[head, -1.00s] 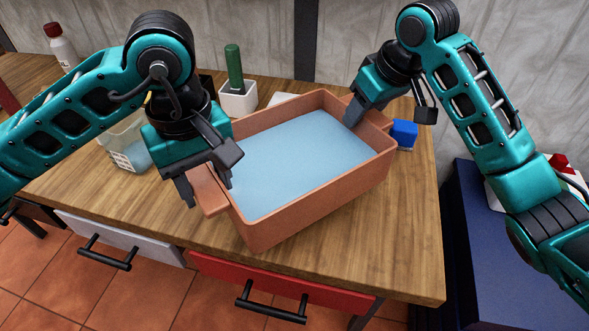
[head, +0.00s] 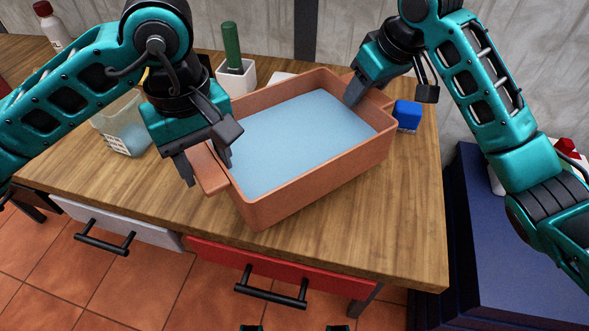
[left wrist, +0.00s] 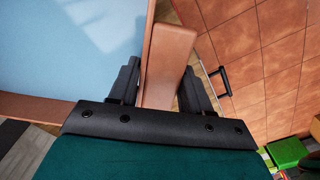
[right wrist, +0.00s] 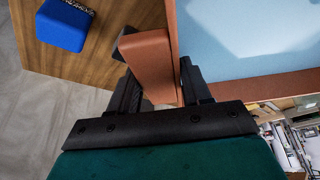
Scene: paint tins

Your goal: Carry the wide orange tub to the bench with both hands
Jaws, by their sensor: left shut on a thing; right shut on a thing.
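The wide orange tub (head: 315,188), filled with something pale blue, is over the wooden bench (head: 390,240), level and set at a slant. I cannot tell whether its base touches the top. My left gripper (head: 206,172) is shut on the tub's left handle, and the left wrist view shows that handle (left wrist: 165,65) between the fingers. My right gripper (head: 360,93) is shut at the far right end. The right wrist view shows the right handle (right wrist: 148,60) between the fingers; in the head view the grip is partly hidden.
A blue box (head: 407,115) stands just right of the tub. A white pot (head: 237,77) with a green object and a clear container (head: 125,135) stand behind and left. A dark blue cabinet (head: 500,235) is right of the bench. The bench's front right is bare.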

